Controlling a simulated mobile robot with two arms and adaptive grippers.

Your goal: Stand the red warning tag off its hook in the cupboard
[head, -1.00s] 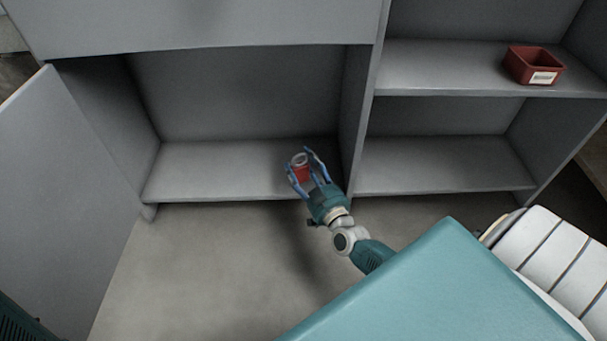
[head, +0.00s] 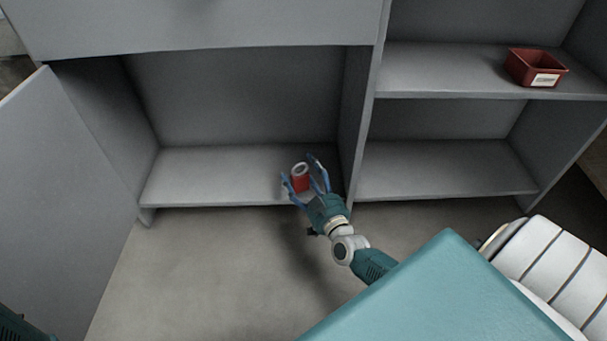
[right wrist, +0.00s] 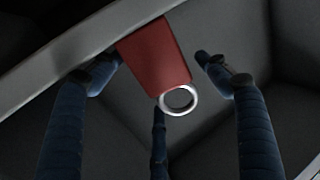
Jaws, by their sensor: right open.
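The red warning tag (head: 300,183) stands upright on the cupboard's bottom shelf, near its right side wall, with its pale ring at the top. It also shows in the right wrist view (right wrist: 158,58), with the ring pointing toward the camera's lower side. My right gripper (head: 303,178) is open, its blue fingers spread on either side of the tag; in the right wrist view the fingers (right wrist: 160,75) stand apart from it. I cannot tell whether the tag's lower edge is fully on the shelf. No hook shows. My left gripper is not in view.
The cupboard's bottom shelf (head: 215,175) is bare to the left. Its door (head: 65,200) stands open at the left. A partition (head: 358,130) rises just right of the gripper. A red bin (head: 535,68) with a white label sits on the upper right shelf.

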